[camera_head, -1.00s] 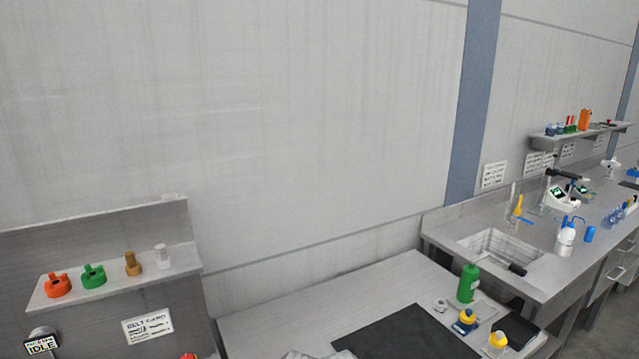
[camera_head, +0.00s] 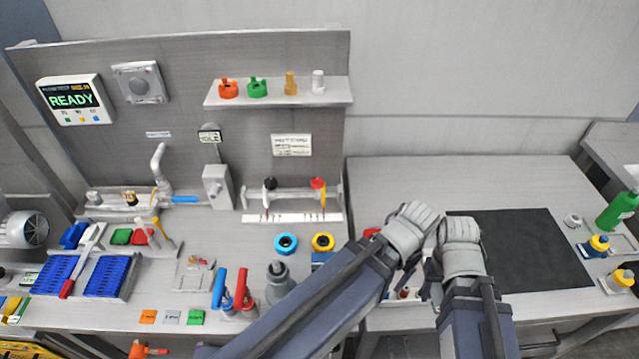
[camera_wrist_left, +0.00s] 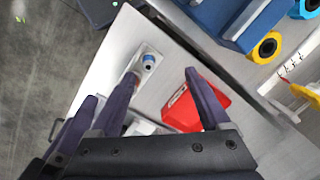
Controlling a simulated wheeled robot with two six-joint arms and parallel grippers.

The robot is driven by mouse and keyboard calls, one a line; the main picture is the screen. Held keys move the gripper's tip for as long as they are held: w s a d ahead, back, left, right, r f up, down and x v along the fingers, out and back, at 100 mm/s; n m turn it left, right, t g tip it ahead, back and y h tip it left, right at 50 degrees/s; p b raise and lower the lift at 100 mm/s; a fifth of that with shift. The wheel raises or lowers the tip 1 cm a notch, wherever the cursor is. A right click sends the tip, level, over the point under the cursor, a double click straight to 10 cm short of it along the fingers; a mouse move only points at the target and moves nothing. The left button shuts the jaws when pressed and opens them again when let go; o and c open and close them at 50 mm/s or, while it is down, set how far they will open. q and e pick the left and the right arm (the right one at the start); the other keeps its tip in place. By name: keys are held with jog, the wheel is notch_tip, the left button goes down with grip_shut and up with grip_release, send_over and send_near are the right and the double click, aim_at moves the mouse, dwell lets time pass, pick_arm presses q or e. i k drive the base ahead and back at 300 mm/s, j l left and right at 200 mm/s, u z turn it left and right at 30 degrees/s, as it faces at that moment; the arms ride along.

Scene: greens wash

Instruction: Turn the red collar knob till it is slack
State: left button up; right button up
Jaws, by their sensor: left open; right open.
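A red knob (camera_head: 318,184) sits on the right end of a pipe fitting behind a white marked strip, with a black knob to its left. I cannot tell for certain that this is the collar knob. A red block (camera_wrist_left: 200,107) lies on the worktop; its edge shows in the head view (camera_head: 371,233), partly behind my left arm. Beside it is a small stand (camera_wrist_left: 146,62) with a blue-topped post and a bit of red. My left gripper (camera_wrist_left: 145,88) is open and empty above the stand and block. My right gripper (camera_head: 433,287) is open close beside it; its fingertips are partly hidden.
A black mat (camera_head: 520,250) lies right of my arms. A yellow ring (camera_head: 322,242) and a blue ring (camera_head: 286,243) are left of them. A shelf (camera_head: 337,91) with coloured caps is behind. A display (camera_head: 70,98) reads READY. The left side is crowded; the worktop behind the mat is clear.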

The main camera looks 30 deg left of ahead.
aim_at(317, 182)
jog(key=k, duration=0.65)
jog(key=u, duration=1.2)
jog(key=i+l, duration=0.1)
jog(key=l, duration=0.6)
jog(key=i+l, duration=0.1)
jog(key=l, duration=0.65)
jog(key=i+l+u, duration=0.1)
jog(key=l, duration=1.3)
jog(key=j, duration=0.4)
jog(key=i+j, duration=0.1)
jog(key=j, duration=0.3)
